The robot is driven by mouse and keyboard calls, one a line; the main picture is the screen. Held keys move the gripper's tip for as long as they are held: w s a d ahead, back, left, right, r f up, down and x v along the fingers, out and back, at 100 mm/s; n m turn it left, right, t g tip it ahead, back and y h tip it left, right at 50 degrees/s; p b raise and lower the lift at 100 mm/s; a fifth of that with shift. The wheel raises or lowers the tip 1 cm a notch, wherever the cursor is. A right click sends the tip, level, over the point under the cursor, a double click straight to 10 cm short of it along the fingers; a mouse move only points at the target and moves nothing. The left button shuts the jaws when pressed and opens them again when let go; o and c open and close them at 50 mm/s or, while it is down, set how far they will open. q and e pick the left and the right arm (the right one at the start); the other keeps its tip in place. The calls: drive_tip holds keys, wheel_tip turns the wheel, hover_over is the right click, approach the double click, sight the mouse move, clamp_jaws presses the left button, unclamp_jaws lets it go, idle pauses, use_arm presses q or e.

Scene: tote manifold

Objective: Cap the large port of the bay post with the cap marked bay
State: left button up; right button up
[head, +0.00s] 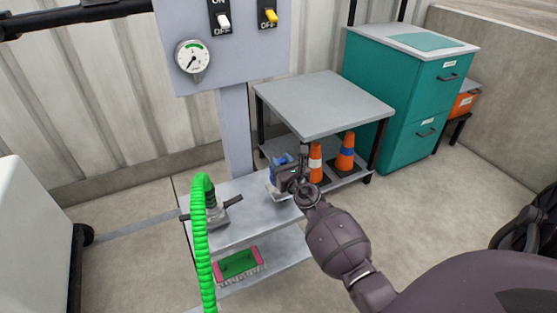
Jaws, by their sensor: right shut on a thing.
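My right gripper (291,177) is over the right end of the low grey cart, seen from behind and above. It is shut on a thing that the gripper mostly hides. A small blue part (281,160) shows just past the fingers, above a pale block (276,191). I cannot tell whether the blue part is in the fingers or stands behind them. No bay marking or large port can be made out. A grey fitting (218,214) with a dark side handle stands on the left of the cart, with a green hose (201,240) at its top. My left gripper is not in view.
The cart's top (250,232) is bare between the fitting and my gripper. A grey post (236,130) carries a gauge panel (228,60) behind. A grey table (325,103) with orange cones (346,152) below stands at right, beside a teal cabinet (395,95). A green-and-pink tray (240,264) lies below.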

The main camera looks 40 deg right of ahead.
drive_tip(key=shift+f+b, duration=1.1)
drive_tip(key=shift+f, duration=0.6)
drive_tip(key=o, duration=1.1)
drive_tip(key=shift+s, duration=0.1)
drive_tip(key=shift+v, duration=5.35)
drive_tip(key=shift+c, duration=0.4)
